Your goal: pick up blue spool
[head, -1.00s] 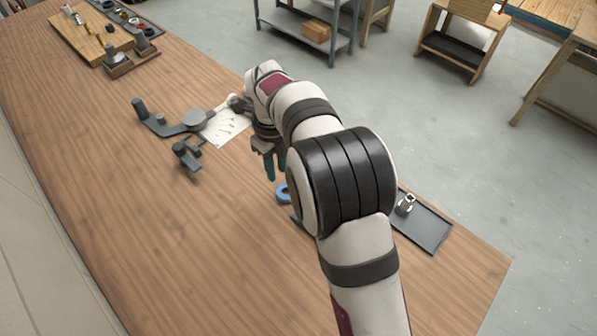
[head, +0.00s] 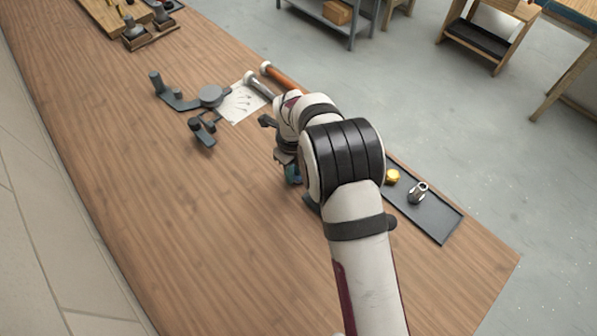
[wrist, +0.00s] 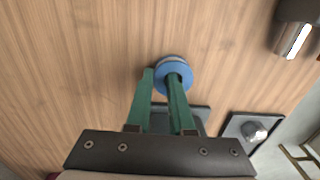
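The blue spool (wrist: 174,70) stands on the wooden table in the wrist view, just at my fingertips. My gripper (wrist: 160,76) has two green fingers with a gap between them. The right finger overlaps the spool in the picture, and the left fingertip is beside the spool's left edge. I cannot tell whether either finger touches it. In the head view my gripper (head: 292,176) is low over the table, and my arm hides the spool.
A dark tray (head: 440,225) at the right table edge holds a metal fitting (head: 418,192) and a yellow piece (head: 392,177). A grey jig (head: 182,103), white sheet (head: 243,101) and orange-brown rod (head: 284,78) lie farther back. The left tabletop is clear.

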